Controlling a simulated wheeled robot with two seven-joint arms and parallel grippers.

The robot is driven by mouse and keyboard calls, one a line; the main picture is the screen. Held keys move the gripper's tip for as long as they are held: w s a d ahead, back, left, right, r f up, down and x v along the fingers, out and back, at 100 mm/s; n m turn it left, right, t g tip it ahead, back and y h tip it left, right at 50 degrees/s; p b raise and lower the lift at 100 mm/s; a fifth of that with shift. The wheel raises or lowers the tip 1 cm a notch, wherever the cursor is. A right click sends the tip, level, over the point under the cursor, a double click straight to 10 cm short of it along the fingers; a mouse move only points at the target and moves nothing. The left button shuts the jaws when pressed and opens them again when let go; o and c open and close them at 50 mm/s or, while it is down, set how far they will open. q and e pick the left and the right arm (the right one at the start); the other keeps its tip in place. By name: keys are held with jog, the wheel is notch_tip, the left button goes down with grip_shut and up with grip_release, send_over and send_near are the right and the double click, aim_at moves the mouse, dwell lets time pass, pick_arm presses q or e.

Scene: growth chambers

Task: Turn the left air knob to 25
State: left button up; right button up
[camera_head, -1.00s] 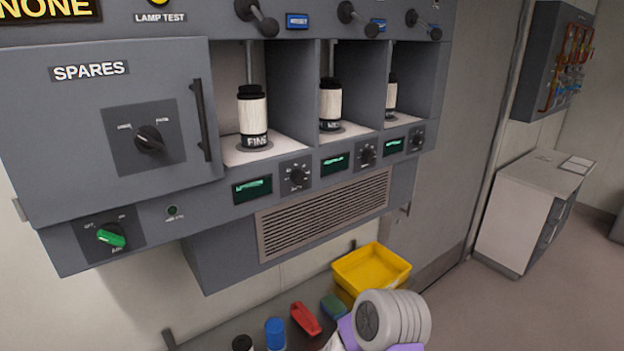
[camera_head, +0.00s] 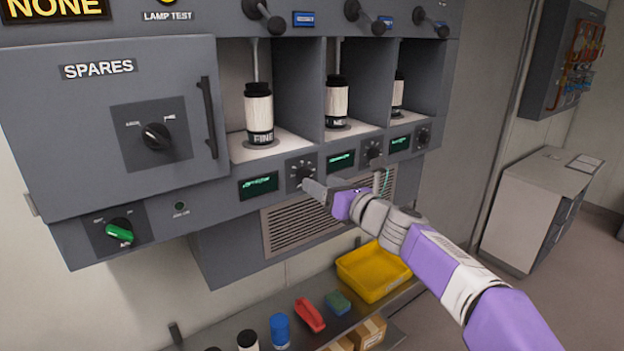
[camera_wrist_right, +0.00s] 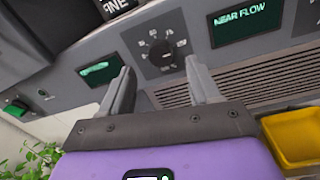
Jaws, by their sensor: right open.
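The left air knob (camera_head: 301,172) is a small black dial on a dark square plate below the left bay, just right of a green-lit display (camera_head: 259,185). In the right wrist view the knob (camera_wrist_right: 161,54) faces me, with pale marks around it too small to read. My right gripper (camera_head: 314,186) is just below and in front of the knob. In the wrist view its two fingers (camera_wrist_right: 158,78) are spread and empty, with the knob beyond and between them, apart from both. My left gripper is not in view.
Two similar knobs (camera_head: 373,149) sit further right. A vent grille (camera_head: 290,228) lies under the panel. A yellow bin (camera_head: 372,272), a red item (camera_head: 309,315) and a blue container (camera_head: 279,331) are on the shelf below. The spares door (camera_head: 110,150) is shut.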

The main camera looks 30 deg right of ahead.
aim_at(305, 175)
jog(key=shift+w+a, duration=0.15)
jog(key=shift+w, duration=1)
jog(key=shift+w+a, duration=0.15)
jog(key=shift+w, duration=1)
jog(key=c, duration=1)
jog(key=shift+c, duration=0.2)
